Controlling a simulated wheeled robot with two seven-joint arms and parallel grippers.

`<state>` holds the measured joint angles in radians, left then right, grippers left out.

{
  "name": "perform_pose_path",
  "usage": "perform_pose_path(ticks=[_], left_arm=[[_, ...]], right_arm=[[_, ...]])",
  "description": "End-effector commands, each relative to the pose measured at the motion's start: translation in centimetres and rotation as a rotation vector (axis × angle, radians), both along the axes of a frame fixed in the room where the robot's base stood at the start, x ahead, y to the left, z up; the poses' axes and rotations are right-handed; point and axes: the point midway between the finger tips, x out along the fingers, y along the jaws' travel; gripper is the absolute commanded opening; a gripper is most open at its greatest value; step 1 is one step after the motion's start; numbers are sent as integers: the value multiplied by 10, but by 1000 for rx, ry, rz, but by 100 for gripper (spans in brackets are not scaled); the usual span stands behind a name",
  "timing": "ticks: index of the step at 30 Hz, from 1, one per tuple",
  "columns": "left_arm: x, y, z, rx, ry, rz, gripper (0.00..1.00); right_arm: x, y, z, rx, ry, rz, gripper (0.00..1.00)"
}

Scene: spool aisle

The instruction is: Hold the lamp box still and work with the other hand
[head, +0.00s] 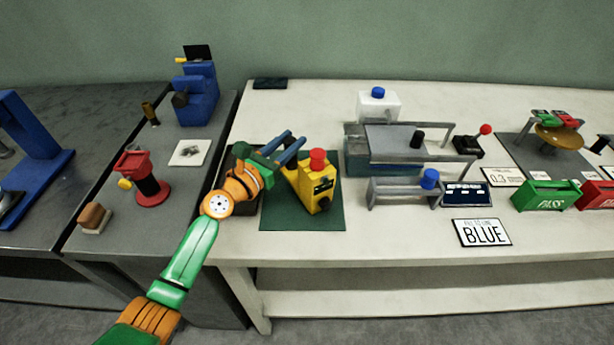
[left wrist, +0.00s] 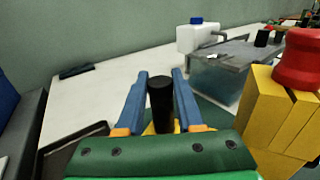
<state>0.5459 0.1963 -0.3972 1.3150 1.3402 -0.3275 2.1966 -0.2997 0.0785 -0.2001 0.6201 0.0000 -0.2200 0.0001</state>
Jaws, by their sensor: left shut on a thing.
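The yellow lamp box (head: 312,188) with a red dome (head: 318,159) on top stands on a dark green mat (head: 275,216) and sits askew to it. The box also shows at the right of the left wrist view (left wrist: 275,118). My left gripper (head: 296,141) reaches in at the box's far left side. In the left wrist view its blue fingers are on either side of an upright black post (left wrist: 161,102), with a bit of yellow at its base. The gripper is shut on this post, which looks like the box's handle. My right gripper is not in view.
Right of the mat stand a grey rig with a clear bin (head: 385,160), a white bottle (head: 378,105), a red-knobbed lever (head: 470,144) and a "BLUE" sign (head: 482,232). A green bin (head: 545,196) and a red bin (head: 597,195) are farther right. The back left tabletop is mostly clear.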

Motion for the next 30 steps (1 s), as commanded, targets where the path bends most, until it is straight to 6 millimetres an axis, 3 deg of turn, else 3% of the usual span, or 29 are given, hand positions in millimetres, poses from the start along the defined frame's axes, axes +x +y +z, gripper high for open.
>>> perform_pose_path(ticks=[4,10,30], left_arm=[[0,0,-2,2,2,-1,0],[0,0,-2,2,3,-1,0],[-1,0,-2,2,3,-2,0]], right_arm=[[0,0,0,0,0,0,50],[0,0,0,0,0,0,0],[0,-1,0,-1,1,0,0]])
